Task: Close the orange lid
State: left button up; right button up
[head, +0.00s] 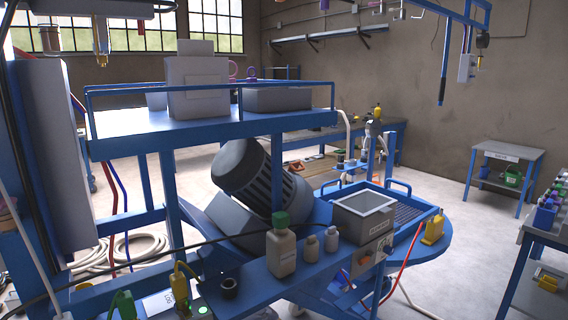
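A small orange patch (364,260) shows on the grey panel (372,255) at the front of the blue bench, below the grey open-topped bin (364,216). It is too small to tell whether it is the orange lid, or whether it stands open or shut. No other orange lid can be made out clearly. Neither of my grippers is in view.
A green-capped bottle (281,248) and two small bottles stand on the blue ledge. A yellow bottle (433,229) stands at the right. A large motor (254,180) sits behind under a blue shelf (210,131). Open floor (455,225) lies at the right.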

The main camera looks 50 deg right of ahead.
aim_at(293, 166)
jog(key=l+u, duration=0.15)
jog(key=l, duration=0.2)
jog(key=k+l+u, duration=0.1)
jog(key=l, duration=0.25)
jog(key=k+l+u, duration=0.15)
jog(key=l, duration=0.2)
jog(key=k+l+u, duration=0.1)
jog(key=l, duration=0.25)
jog(key=k+l+u, duration=0.15)
jog(key=l, duration=0.2)
jog(key=k+l, duration=0.15)
jog(key=l, duration=0.2)
jog(key=k+l, duration=0.15)
jog(key=l, duration=0.15)
jog(key=k+l, duration=0.15)
jog(key=l, duration=0.2)
jog(key=k+l, duration=0.1)
jog(key=l, duration=0.25)
jog(key=k+l, duration=0.15)
jog(key=l, duration=0.15)
jog(key=l+u, duration=0.05)
